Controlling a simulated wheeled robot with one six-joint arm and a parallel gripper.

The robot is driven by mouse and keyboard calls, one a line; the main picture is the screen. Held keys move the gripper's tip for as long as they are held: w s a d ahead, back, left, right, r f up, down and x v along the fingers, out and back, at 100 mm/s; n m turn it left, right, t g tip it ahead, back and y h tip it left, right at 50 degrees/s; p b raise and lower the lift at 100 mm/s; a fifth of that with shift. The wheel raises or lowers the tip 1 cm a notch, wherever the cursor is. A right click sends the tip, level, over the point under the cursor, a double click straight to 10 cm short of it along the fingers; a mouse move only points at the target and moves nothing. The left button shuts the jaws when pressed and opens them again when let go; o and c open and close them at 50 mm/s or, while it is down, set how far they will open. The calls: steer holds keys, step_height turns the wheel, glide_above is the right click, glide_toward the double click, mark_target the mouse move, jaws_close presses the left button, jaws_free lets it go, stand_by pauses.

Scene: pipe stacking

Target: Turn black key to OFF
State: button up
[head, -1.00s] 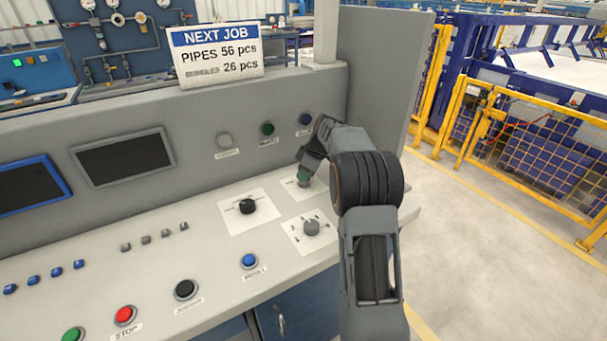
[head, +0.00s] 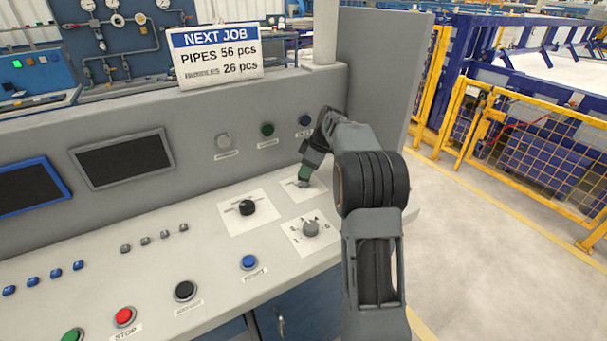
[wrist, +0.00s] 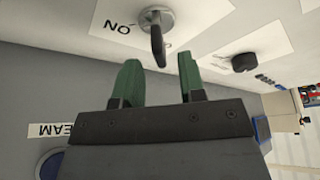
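The black key (wrist: 158,45) stands in a round silver lock (wrist: 157,19) on a white plate (wrist: 190,15), with the word ON upside down beside it in the wrist view. My gripper (wrist: 160,60) has two green fingers, spread apart. The key's near end shows between the fingertips, with a gap on both sides. In the head view, my gripper (head: 304,174) points down at the back right plate (head: 313,192) of the console and hides most of the key. Whether the key touches a finger cannot be told there.
A black rotary knob (head: 246,207) stands left of the plate and a grey knob (head: 310,228) in front of it. Green (head: 267,130) and dark blue (head: 305,120) buttons sit on the upright panel behind. A tall grey side wall (head: 377,80) rises at the right.

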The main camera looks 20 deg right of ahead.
steer(key=v, duration=1.1)
steer(key=shift+p, duration=0.35)
